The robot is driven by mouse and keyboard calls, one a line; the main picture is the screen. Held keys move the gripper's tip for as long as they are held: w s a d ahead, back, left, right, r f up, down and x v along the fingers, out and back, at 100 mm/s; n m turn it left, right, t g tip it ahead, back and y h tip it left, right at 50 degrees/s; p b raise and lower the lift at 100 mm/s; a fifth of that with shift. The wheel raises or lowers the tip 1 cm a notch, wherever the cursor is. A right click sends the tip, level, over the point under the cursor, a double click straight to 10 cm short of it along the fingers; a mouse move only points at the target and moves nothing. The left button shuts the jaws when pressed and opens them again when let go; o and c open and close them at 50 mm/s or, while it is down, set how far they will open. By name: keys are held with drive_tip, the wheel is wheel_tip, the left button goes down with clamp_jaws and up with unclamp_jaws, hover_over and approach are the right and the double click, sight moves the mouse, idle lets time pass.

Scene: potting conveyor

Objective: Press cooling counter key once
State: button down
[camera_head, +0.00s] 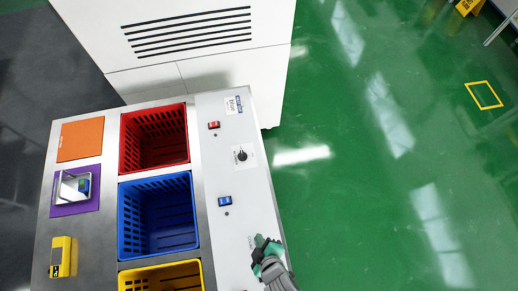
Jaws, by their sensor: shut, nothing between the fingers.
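A light grey control panel (222,170) runs along the right side of the counter. It carries a red switch (213,125), a black knob (242,156) on a white plate and a blue switch (225,201). My gripper (262,243), with green fingers, is shut and empty over the lower right part of the panel. Small dark lettering, too small to read surely, shows just left of the fingertips. No cooling counter key can be made out; my gripper covers that part of the panel. I cannot tell whether the fingertips touch the panel.
A red crate (126,143), a blue crate (124,218) and a yellow crate (128,278) are set left of the panel. Further left are an orange mat (80,139), a purple mat (83,208) with a silver tray, and a yellow device (60,257). A white cabinet (200,70) stands behind.

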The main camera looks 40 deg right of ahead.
drive_tip(key=shift+f+b, duration=3.7)
drive_tip(key=shift+f, duration=0.6)
drive_tip(key=shift+f, duration=0.15)
drive_tip(key=shift+f+b, duration=0.3)
drive_tip(key=shift+f+b, duration=0.3)
drive_tip(key=shift+f, duration=0.15)
drive_tip(key=shift+r+p, duration=0.85)
drive_tip(key=shift+r, duration=0.1)
wheel_tip(320, 180, up, 5)
drive_tip(key=p, duration=0.5)
